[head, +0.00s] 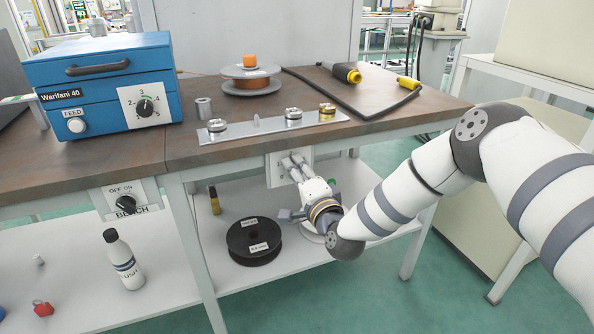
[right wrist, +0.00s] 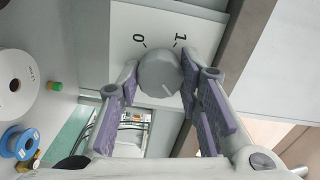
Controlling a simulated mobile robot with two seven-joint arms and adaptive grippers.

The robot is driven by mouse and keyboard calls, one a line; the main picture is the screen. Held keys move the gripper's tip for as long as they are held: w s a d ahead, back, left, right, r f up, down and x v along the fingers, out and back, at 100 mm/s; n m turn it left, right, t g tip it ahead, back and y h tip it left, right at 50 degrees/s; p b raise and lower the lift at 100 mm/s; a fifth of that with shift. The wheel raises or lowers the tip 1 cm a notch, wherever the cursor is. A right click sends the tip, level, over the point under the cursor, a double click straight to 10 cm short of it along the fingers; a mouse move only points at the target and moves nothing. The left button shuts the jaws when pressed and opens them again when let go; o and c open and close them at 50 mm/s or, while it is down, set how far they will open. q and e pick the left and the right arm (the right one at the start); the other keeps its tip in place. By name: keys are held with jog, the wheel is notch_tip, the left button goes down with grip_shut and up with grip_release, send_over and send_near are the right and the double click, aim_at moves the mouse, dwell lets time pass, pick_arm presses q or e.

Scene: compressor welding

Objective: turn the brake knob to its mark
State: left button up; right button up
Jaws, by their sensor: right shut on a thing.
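The brake knob (right wrist: 158,78) is a round grey knob on a white plate in the right wrist view. The plate (right wrist: 104,30) bears the marks 0 and 1, each with a tick. A pale line shows on the knob's lower right face, on the side away from the digits. My right gripper (right wrist: 161,74) is shut on the knob, one finger on each side. In the head view my right gripper (head: 291,162) is at the white plate (head: 275,174) under the bench's front edge and hides the knob. My left gripper is not in view.
The bench top (head: 220,156) juts out above my right gripper. A metal strip (head: 270,125) with fittings lies near its edge. A black spool (head: 254,241) stands on the lower shelf. A bench switch (head: 126,204) and a blue Warifani box (head: 100,75) are to the left.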

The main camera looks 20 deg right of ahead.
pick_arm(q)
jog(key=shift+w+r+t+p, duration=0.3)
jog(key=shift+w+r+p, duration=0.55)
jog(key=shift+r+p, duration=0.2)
pick_arm(e)
jog(key=n, duration=0.8)
jog(key=shift+r+n, duration=0.15)
jog(key=shift+n, duration=0.25)
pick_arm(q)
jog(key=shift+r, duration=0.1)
pick_arm(e)
jog(key=o, duration=1.2)
jog(key=shift+c, duration=0.2)
jog(key=s, duration=1.2)
